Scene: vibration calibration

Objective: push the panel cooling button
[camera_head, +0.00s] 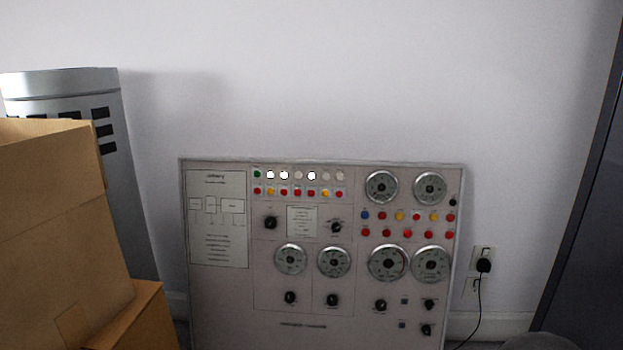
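A pale control panel (215,300) stands upright against the white wall in the head view. Its top middle has two rows of small buttons or lamps: a green one (257,174) with white ones beside it, and a lower row of red and yellow ones (297,192). Two more rows at the right hold blue, red and yellow ones, including a blue button (365,215). Several round gauges (388,263) and black knobs (290,297) fill the rest. The labels are too small to read, so I cannot tell which button is for cooling. My gripper is not in view.
Stacked cardboard boxes (55,225) stand at the left, before a grey cylinder (135,190) with black slots. A wall socket (484,258) with a plug and black cable is right of the panel. A dark upright surface (590,190) bounds the right side.

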